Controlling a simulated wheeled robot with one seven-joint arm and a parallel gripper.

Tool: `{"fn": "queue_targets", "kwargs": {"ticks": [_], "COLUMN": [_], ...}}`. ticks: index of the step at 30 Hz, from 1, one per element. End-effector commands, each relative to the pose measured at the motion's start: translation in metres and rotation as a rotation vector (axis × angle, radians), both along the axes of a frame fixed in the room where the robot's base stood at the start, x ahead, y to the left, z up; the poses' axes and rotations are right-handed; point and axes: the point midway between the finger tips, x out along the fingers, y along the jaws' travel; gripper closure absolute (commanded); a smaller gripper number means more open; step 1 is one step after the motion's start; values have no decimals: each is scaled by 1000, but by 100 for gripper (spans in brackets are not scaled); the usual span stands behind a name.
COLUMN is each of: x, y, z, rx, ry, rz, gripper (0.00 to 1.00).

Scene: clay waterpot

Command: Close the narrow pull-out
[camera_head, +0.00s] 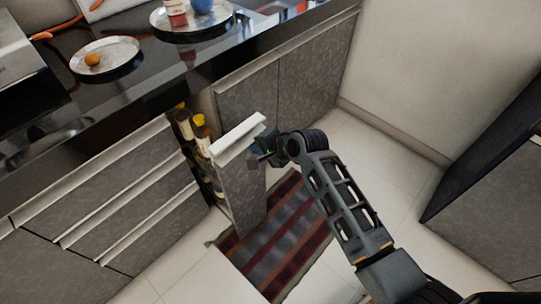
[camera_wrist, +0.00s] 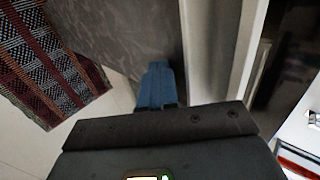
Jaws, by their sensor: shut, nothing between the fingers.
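The narrow pull-out (camera_head: 243,187) stands open from the counter row, with a grey front panel and a pale top edge. Bottles with yellow caps (camera_head: 199,121) show inside it, behind the front. My gripper (camera_head: 262,152) is shut and empty at the outer face of the front, near its top right. In the wrist view the blue fingertips (camera_wrist: 158,82) lie against or just over the grey front panel (camera_wrist: 125,32), close to its pale top edge (camera_wrist: 207,50). I cannot tell whether they touch it.
A striped rug (camera_head: 272,243) lies on the tiled floor under and beside the pull-out. Closed drawers (camera_head: 130,200) are to the left, closed cabinet doors (camera_head: 305,80) to the right. Trays (camera_head: 122,68) stand on the black counter. A dark-edged unit (camera_head: 500,205) stands at far right.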

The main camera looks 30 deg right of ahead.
Motion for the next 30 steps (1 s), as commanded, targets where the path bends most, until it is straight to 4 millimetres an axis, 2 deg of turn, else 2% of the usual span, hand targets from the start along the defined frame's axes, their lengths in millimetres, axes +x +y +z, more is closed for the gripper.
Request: {"fn": "queue_targets", "kwargs": {"ticks": [1,12,30], "x": [11,79,183], "y": [3,21,49], "z": [0,-2,-5], "rx": [-1,0,2], "ry": [-2,-2,-1], "rz": [1,1,0], "gripper": [100,100,100]}}
